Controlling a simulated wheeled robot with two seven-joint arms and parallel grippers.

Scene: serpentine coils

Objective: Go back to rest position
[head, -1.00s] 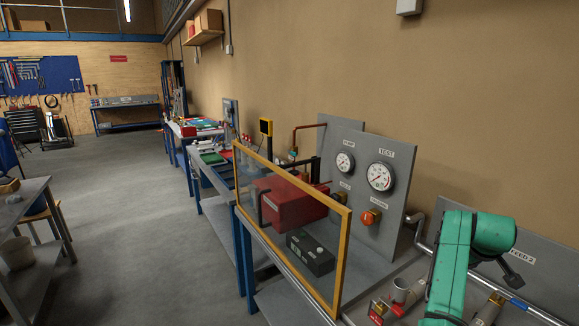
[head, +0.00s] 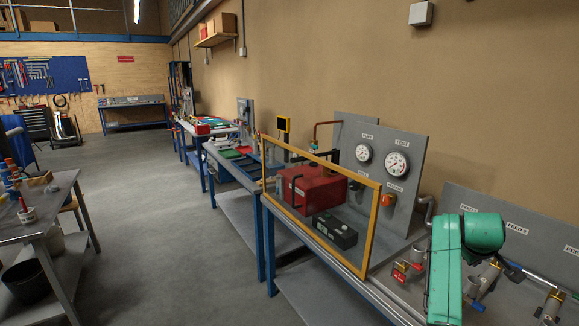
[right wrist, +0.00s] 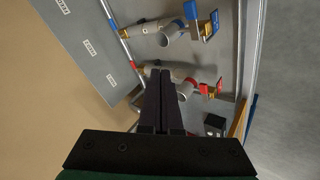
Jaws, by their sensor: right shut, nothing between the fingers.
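My right arm shows as a green link at the lower right of the head view, over the bench with the pipe fittings; its gripper is out of that view. In the right wrist view my right gripper (right wrist: 160,75) has its two black fingers together with nothing between them. Its tips appear in front of a grey pipe fitting with a red tag (right wrist: 207,88); whether they touch cannot be told. Another fitting with a blue tag (right wrist: 204,28) is above it in the picture. My left gripper is in neither view.
A yellow-framed clear guard (head: 373,232) stands before a red box (head: 305,190) and a grey gauge panel (head: 425,150) on the bench. A grey table (head: 45,228) stands at the left. The floor (head: 170,240) between is clear.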

